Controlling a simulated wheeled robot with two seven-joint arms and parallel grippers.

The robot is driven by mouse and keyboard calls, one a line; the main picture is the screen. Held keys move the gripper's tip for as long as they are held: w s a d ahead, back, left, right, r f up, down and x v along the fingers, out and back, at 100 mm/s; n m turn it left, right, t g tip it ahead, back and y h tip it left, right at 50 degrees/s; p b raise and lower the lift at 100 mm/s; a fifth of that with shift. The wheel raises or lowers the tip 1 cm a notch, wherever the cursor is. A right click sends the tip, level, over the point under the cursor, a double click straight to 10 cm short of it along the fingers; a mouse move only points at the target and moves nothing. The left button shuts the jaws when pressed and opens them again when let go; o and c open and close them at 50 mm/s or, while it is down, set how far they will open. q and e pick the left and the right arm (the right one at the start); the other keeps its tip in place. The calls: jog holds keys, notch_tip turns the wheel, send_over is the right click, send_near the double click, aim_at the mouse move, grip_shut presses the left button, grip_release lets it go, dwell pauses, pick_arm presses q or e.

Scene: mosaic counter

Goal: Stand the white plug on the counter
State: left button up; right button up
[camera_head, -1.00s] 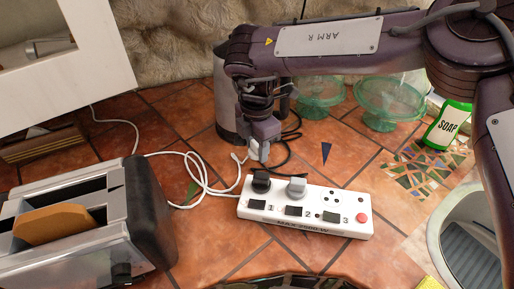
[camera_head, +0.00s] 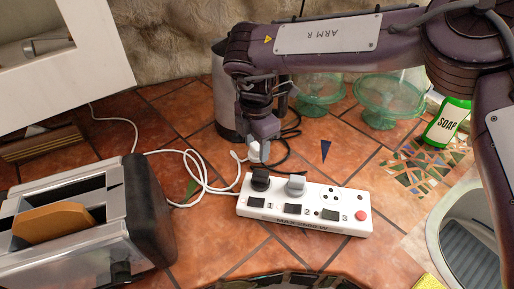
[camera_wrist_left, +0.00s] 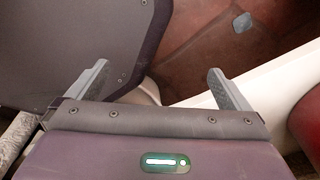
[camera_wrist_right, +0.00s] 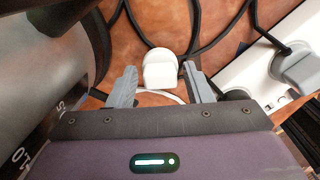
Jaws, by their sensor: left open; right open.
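The white plug (camera_wrist_right: 160,68) shows in the right wrist view, just ahead of and between the fingertips of my right gripper (camera_wrist_right: 158,84). The fingers stand apart, with visible room on both sides of the plug. In the head view the plug (camera_head: 253,151) is at the tip of my right gripper (camera_head: 262,142), behind the power strip, and partly hidden by it. I cannot tell whether it is upright or lying. My left gripper (camera_wrist_left: 156,80) is open and empty in the left wrist view, away from the plug.
The white power strip (camera_head: 336,216) holds a black plug (camera_head: 261,179) and a grey plug (camera_head: 296,184). A kettle (camera_head: 225,115) stands close behind my right gripper. A toaster (camera_head: 100,225) is at left. White and black cords lie around the plug. Green glass stands (camera_head: 388,98) are behind.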

aim_at(256, 145)
notch_tip(256, 145, up, 6)
jog(key=shift+r, duration=0.1)
dwell(0.6)
